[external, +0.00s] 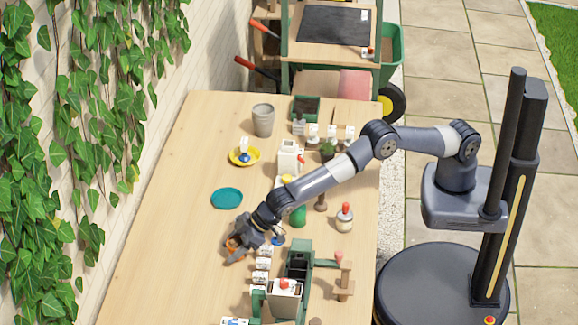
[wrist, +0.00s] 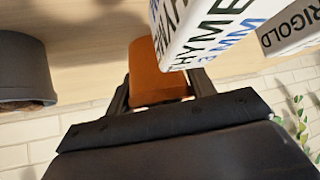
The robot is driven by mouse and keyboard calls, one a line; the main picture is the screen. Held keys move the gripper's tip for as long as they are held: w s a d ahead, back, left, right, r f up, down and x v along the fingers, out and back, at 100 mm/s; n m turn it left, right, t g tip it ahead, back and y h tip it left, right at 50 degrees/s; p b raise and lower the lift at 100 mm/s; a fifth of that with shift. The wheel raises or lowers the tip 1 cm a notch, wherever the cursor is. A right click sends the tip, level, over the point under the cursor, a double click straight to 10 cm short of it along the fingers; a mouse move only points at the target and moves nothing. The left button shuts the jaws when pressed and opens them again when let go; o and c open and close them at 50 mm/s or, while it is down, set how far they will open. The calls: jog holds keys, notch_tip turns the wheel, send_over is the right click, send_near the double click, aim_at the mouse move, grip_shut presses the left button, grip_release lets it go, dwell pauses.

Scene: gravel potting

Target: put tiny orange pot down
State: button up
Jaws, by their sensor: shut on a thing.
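The tiny orange pot (wrist: 155,75) is between the two fingers of my gripper (wrist: 160,92) in the wrist view. My gripper is shut on it. In the external view the pot (external: 231,243) shows as a small orange patch at my gripper (external: 236,252), low over the left part of the table, and my wrist hides most of it. I cannot tell whether the pot touches the table top. A white packet lettered "HYME" (wrist: 205,30) covers part of the view right beside the pot.
A second packet, lettered "RIGOLD" (wrist: 290,32), stands further right. Several small white packets (external: 262,264) line up right of my gripper on the table (external: 170,220). The table's left side is clear.

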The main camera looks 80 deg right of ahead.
jog(key=shift+f, duration=0.9)
jog(key=o, duration=1.1)
jog(key=shift+r, duration=0.2)
jog(key=shift+b+v, duration=0.5)
jog(key=shift+v, duration=2.2)
jog(key=shift+o, duration=0.6)
